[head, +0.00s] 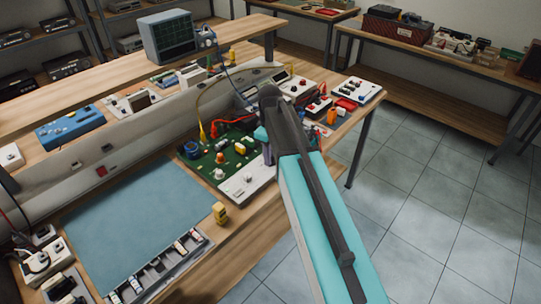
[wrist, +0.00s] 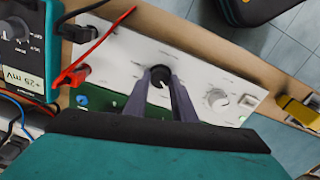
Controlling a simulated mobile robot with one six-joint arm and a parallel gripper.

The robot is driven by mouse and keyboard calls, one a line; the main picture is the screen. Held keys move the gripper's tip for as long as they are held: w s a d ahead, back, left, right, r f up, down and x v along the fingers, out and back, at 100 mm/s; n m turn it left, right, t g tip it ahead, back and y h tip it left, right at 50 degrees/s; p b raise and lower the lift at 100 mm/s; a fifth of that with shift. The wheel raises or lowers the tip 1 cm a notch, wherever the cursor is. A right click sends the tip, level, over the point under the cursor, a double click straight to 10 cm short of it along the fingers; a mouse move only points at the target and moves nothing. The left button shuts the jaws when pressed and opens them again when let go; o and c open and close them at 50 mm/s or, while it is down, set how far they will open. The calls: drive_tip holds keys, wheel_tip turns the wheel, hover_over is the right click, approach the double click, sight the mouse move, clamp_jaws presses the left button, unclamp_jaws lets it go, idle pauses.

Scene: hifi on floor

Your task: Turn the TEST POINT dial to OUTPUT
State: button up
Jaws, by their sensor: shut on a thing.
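A white panel (wrist: 125,50) beside a green circuit board carries a black dial (wrist: 160,74) with a light pointer mark. My gripper (wrist: 162,82) is shut on this black dial, one finger on each side. The dial's printed labels are too small to read, so I cannot tell which position it points to. A silver knob (wrist: 216,98) stands on the same panel to the right, apart from the fingers. In the head view, the green board (head: 215,155) lies on the bench, and my arm hides the held dial.
A yellow object (wrist: 298,110) lies right of the panel. A blue mat (head: 140,220) covers the near bench.

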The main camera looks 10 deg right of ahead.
drive_tip(key=shift+m, duration=0.3)
drive_tip(key=m, duration=0.3)
drive_tip(key=shift+m+p, duration=0.35)
drive_tip(key=shift+m, duration=1.45)
drive_tip(key=o, duration=1.1)
drive_tip(key=shift+w+r, duration=0.1)
drive_tip(key=shift+r, duration=0.1)
drive_tip(key=shift+r+p, duration=4.4)
drive_tip(key=shift+r, duration=2.35)
